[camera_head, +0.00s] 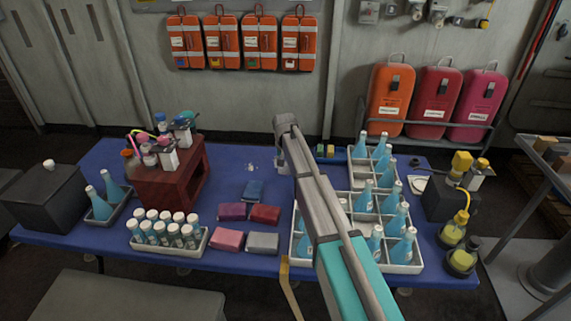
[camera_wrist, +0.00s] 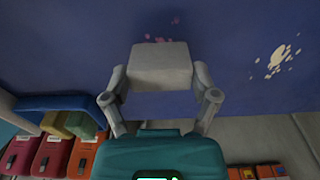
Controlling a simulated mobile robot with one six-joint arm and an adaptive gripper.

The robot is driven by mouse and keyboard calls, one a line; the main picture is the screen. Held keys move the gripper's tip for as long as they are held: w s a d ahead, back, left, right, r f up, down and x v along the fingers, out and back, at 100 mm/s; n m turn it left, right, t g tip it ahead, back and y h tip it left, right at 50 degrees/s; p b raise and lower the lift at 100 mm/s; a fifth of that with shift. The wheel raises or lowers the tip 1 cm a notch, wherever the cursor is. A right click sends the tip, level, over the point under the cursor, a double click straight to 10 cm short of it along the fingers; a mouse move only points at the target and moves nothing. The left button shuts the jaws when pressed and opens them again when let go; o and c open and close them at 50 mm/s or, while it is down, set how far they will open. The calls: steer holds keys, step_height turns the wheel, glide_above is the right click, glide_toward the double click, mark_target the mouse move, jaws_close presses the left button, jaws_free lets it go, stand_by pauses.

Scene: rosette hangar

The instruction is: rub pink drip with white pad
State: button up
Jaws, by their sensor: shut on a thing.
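The white pad (camera_wrist: 160,66) is a pale block held between the two fingers of my gripper (camera_wrist: 160,84) in the wrist view. My gripper is shut on its sides. The pink drip (camera_wrist: 159,39) shows as small faint pink spots on the blue tabletop, just past the pad's upper edge in that view. The pad may cover part of it. I cannot tell whether the pad touches the tabletop. In the head view my arm hides the pad and the drip.
A cream splash (camera_wrist: 276,61) lies on the blue table (camera_head: 215,187), apart from the pad. Coloured blocks (camera_head: 248,213) and a rack of vials (camera_head: 166,238) stand left of my arm. Crates of blue bottles (camera_head: 401,267) stand right. A blue tray (camera_wrist: 56,103) is near the pad.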

steer(key=shift+s+a, duration=0.1)
steer(key=shift+s, duration=1.45)
steer(key=shift+r, duration=0.1)
steer(key=shift+r+p, duration=2.95)
steer(key=shift+p, duration=0.15)
steer(key=shift+r+p, duration=1.5)
steer(key=shift+r, duration=0.05)
steer(key=shift+s+f, duration=0.1)
